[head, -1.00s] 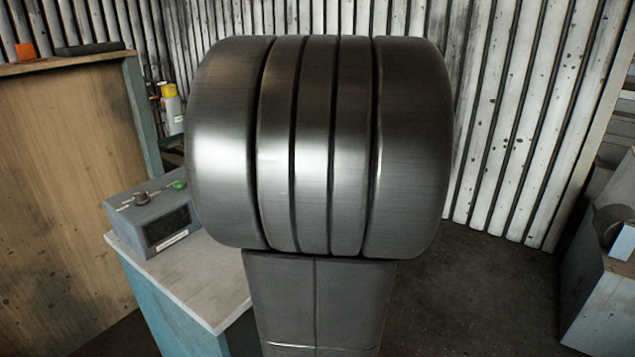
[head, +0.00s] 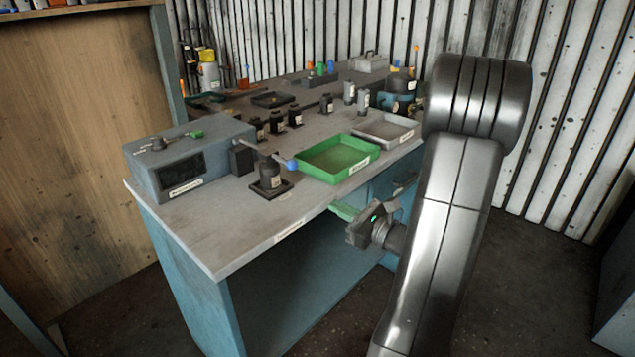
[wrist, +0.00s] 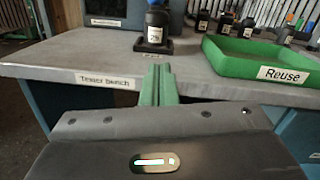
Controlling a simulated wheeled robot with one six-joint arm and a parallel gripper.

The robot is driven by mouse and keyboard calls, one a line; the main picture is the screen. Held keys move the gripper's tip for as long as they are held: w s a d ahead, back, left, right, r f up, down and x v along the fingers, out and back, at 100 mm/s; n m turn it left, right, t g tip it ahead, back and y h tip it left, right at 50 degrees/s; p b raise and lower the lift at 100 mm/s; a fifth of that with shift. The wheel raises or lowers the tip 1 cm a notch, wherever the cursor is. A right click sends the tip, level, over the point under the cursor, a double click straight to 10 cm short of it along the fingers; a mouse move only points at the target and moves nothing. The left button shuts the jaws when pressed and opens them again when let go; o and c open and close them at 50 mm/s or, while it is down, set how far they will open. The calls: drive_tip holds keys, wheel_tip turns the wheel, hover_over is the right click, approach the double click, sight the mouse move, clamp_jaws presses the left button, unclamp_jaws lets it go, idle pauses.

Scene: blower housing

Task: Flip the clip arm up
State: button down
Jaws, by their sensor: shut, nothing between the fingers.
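A slim arm with a blue ball end (head: 291,165) reaches out from a black post (head: 243,158) beside the tester box. It looks like the clip arm and lies roughly level, close over a black canister (head: 270,177) on a dark square base. My gripper (head: 338,207) is at the bench's front edge, below and right of the canister, touching nothing that I can make out. Its green fingers are together and empty in the wrist view (wrist: 158,72).
A green Reuse tray (head: 338,160) and a grey tray (head: 385,130) lie right. Several black canisters stand behind. The bench front (head: 215,240) is clear.

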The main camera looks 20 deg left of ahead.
drive_tip(key=shift+a, duration=0.1)
drive_tip(key=x, duration=0.9)
drive_tip(key=shift+a+r+p, duration=0.1)
drive_tip(key=shift+a+p, duration=0.05)
drive_tip(key=shift+p, duration=0.25)
drive_tip(key=r, duration=0.1)
drive_tip(key=a+r+p, duration=0.1)
drive_tip(key=r, duration=0.1)
drive_tip(key=shift+s+a, duration=0.1)
drive_tip(key=shift+a, duration=0.05)
drive_tip(key=shift+a+r, duration=0.15)
drive_tip(key=shift+r, duration=0.25)
